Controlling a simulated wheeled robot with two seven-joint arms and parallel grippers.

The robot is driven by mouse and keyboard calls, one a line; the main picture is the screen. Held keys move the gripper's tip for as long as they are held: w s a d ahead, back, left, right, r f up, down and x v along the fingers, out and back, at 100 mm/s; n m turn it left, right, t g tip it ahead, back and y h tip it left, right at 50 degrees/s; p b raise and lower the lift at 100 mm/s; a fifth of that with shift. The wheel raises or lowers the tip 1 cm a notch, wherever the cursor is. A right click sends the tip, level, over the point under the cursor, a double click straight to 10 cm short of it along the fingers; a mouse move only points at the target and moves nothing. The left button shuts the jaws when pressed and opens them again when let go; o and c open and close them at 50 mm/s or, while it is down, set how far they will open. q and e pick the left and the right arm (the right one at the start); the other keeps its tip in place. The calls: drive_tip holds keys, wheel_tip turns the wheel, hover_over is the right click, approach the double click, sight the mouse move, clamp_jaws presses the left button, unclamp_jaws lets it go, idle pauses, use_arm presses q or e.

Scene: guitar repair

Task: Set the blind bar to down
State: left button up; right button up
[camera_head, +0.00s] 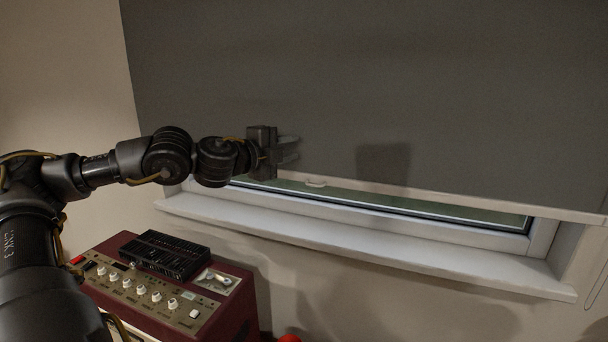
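A dark grey roller blind (420,80) covers most of the window. Its pale bottom bar (440,195) hangs a little above the window sill, leaving a narrow strip of glass showing. A small white pull tab (316,183) sits on the bar near its left part. My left gripper (290,150) is in front of the blind, just above the bar and left of the tab. Its two fingers are apart with nothing visible between them. Whether it touches the blind I cannot tell. My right gripper is not in view.
A white window sill (380,243) runs below the bar. A dark red amplifier (235,310) with several knobs stands below left, with a black slotted device (165,255) on top. A thin cord (597,285) hangs at the right edge. The wall below the sill is clear.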

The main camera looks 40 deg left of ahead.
use_arm(q)
drive_tip(key=shift+n+t+y, duration=0.3)
drive_tip(key=shift+n+t, duration=0.5)
drive_tip(key=shift+n, duration=0.1)
drive_tip(key=a+r, duration=0.2)
drive_tip(key=r, duration=0.3)
drive_tip(key=shift+a+r, duration=0.1)
drive_tip(key=shift+a, duration=0.3)
drive_tip(key=shift+d, duration=0.2)
drive_tip(key=shift+c, duration=1.6)
clamp_jaws()
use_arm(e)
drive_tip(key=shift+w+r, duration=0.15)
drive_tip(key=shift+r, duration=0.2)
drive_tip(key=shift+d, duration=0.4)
